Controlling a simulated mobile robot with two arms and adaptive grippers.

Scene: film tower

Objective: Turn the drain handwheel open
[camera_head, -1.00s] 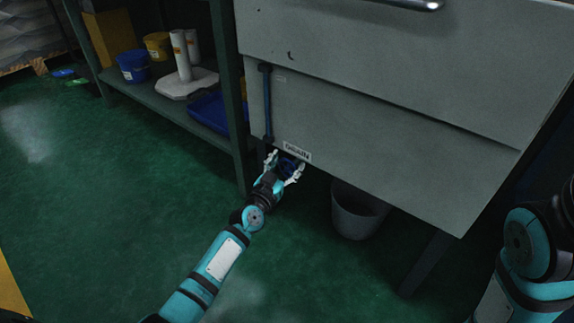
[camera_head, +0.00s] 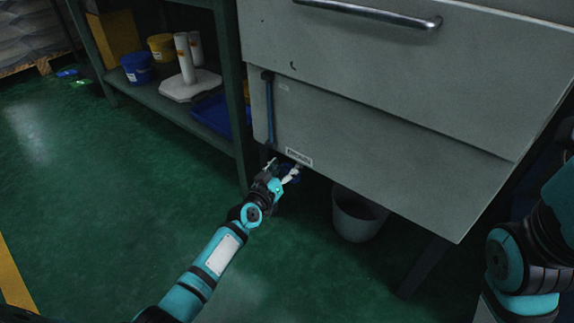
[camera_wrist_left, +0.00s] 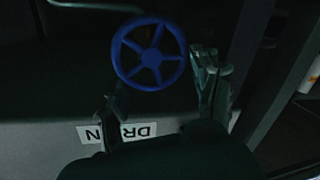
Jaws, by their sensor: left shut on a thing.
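The blue drain handwheel (camera_wrist_left: 150,54), a spoked ring, shows clearly in the left wrist view. In the head view it is a small dark blue patch (camera_head: 288,174) under the lower edge of the grey cabinet, mostly hidden by my gripper. My left gripper (camera_head: 283,170) is at the wheel, its fingers on either side, shut on it. In the left wrist view the fingers (camera_wrist_left: 158,80) reach towards the wheel's near rim; the exact contact is too dark to see. A white DRAIN label (camera_head: 299,157) sits just above the wheel. My right gripper is out of view.
The grey cabinet (camera_head: 390,135) stands over the wheel. A grey bucket (camera_head: 356,215) is on the floor under it, right of the wheel. A shelf (camera_head: 165,105) with buckets and a blue tray (camera_head: 212,113) stands left. The green floor in front is clear.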

